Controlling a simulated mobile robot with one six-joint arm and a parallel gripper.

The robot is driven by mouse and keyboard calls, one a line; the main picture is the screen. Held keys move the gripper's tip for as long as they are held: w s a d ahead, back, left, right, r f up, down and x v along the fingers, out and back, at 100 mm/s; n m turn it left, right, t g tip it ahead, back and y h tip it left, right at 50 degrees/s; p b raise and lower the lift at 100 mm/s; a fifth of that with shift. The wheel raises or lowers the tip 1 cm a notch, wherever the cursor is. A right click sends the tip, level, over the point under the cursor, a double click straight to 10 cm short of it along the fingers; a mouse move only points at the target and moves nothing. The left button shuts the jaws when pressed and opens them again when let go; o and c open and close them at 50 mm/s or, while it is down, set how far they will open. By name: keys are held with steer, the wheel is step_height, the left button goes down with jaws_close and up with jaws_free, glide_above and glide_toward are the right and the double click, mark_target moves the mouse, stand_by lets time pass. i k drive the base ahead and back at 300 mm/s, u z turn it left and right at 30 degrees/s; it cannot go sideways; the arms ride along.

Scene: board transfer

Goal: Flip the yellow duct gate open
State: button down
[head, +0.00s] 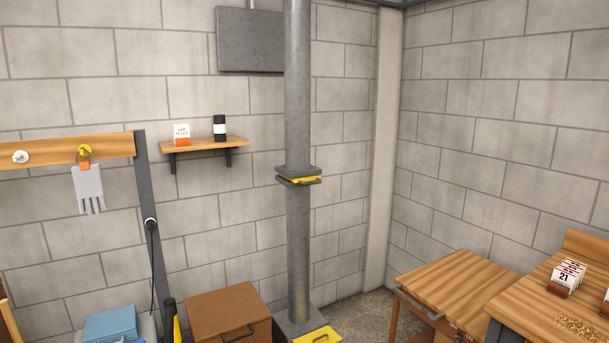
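The yellow duct gate (304,181) shows as a thin yellow piece between grey flanges, part way up the vertical grey duct (299,95). Its yellow end sticks out slightly at the front. I cannot tell from here whether it is open or shut. The duct runs down to a grey base with a yellow plate (318,336) at the floor. My gripper is not in this view.
A wooden bench (470,285) stands at the right with a number-card holder (567,277). A brown box (228,315) sits left of the duct base. A small shelf (204,146) is on the wall. Some floor shows right of the duct.

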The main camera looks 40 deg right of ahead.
mark_target(317, 178)
steer(key=z, duration=0.25)
steer(key=i, duration=1.25)
steer(key=z, duration=0.15)
